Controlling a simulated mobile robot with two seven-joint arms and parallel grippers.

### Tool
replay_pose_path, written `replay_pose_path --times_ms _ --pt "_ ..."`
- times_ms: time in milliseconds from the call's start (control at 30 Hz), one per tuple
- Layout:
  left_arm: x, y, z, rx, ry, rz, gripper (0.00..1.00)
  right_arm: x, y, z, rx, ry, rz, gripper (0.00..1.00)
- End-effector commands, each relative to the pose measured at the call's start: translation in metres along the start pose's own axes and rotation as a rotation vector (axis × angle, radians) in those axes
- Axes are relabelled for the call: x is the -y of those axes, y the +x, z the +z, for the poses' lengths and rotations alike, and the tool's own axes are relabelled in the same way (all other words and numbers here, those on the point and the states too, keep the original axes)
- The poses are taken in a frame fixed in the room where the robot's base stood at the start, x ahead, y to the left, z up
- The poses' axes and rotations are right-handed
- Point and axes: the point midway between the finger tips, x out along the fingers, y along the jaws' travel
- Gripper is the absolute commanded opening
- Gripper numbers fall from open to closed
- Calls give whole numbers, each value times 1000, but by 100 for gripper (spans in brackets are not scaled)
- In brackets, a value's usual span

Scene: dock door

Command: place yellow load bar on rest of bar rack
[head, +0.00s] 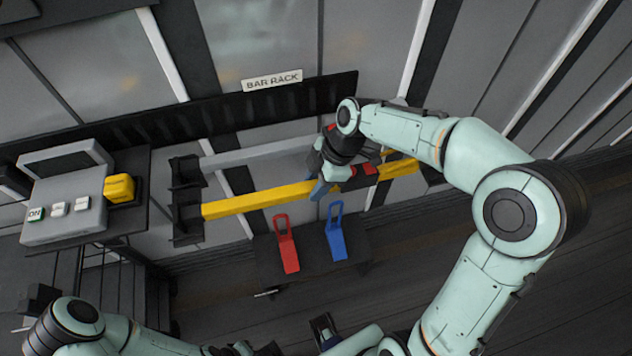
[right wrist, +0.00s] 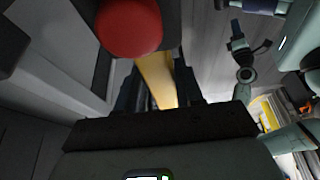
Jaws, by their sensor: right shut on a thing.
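The yellow load bar (head: 250,202) runs across the lower level of the bar rack (head: 250,107) in the head view. Its left end meets the lower left rest (head: 187,217); its right end is near a dark bracket, partly behind my right arm. I cannot tell whether it bears on the rests. My right gripper (head: 319,188) is shut on the bar right of its middle. In the right wrist view the bar (right wrist: 157,78) lies between the fingers of my right gripper (right wrist: 158,97). My left gripper's jaws (head: 324,328) show small at the bottom; their opening is unclear.
A grey bar (head: 255,153) lies above, by the upper left rest (head: 186,171). A control box (head: 65,205) with a yellow part is left. A red round thing (right wrist: 128,25) is close in the wrist view.

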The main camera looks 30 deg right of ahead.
Motion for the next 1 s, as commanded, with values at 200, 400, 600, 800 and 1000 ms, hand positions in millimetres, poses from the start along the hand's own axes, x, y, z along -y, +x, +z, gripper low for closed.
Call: replay_pose_path --times_ms 200,400,600,800,1000 --pt "0 0 0 0 0 0 0 -1 -1 -1 -1 -2 5 0" --pt "2 4 1 2 -1 -1 0 -1 3 1 -1 -2 4 0" --pt "1 3 1 1 0 0 0 0 4 2 0 0 0 62" --pt "1 3 0 1 0 0 0 0 3 2 0 0 1 62" --pt "-1 -2 0 -1 0 0 0 -1 -15 0 0 -1 6 62"
